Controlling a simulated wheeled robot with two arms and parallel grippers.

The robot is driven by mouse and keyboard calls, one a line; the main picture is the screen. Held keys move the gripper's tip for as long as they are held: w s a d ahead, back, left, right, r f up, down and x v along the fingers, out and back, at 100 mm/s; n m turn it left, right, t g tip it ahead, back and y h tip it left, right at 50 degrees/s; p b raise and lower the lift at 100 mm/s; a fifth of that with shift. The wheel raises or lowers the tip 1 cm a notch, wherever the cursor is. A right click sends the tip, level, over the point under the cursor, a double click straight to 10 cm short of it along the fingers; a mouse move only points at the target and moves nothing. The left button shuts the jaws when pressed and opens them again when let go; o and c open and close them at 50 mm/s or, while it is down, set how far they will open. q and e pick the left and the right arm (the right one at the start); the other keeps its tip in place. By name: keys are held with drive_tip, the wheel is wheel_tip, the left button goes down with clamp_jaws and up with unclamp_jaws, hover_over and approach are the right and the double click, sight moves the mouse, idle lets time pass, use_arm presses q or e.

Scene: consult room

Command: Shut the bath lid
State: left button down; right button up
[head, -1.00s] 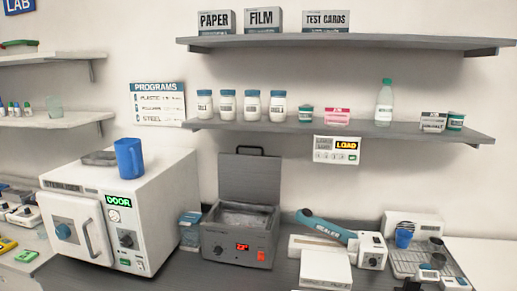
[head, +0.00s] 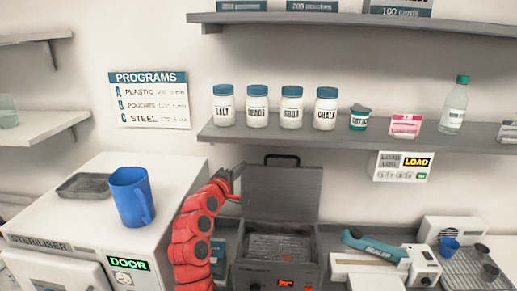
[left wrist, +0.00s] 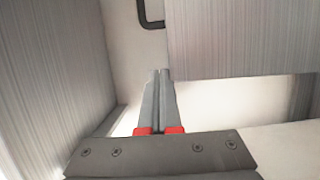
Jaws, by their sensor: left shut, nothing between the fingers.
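The bath (head: 308,272) is a grey box with a lit red display and a wire-like interior showing inside its open top. Its grey lid (head: 282,192) stands upright at the back, with a black handle (head: 282,157) on its top edge. My left gripper (head: 238,172), on the red arm, is shut and empty at the lid's upper left edge. In the left wrist view the shut fingers (left wrist: 160,75) point at the wall beside the lid (left wrist: 240,40), and the handle (left wrist: 150,14) shows above. I cannot tell whether they touch the lid. My right gripper is out of view.
A white steriliser (head: 75,235) with a blue jug (head: 131,196) and grey tray stands left of my arm. A shelf (head: 350,140) with jars hangs above the lid. A sealer (head: 375,246) stands right of the bath.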

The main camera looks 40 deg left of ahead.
sight(260, 165)
use_arm(q)
drive_tip(key=shift+g+h, duration=0.3)
drive_tip(key=shift+h, duration=0.1)
drive_tip(key=w, duration=0.5)
drive_tip(key=w+d+r, duration=0.1)
drive_tip(key=w, duration=0.2)
drive_tip(key=shift+d+r, duration=0.1)
drive_tip(key=shift+s+d, duration=0.25)
drive_tip(key=shift+d, duration=0.15)
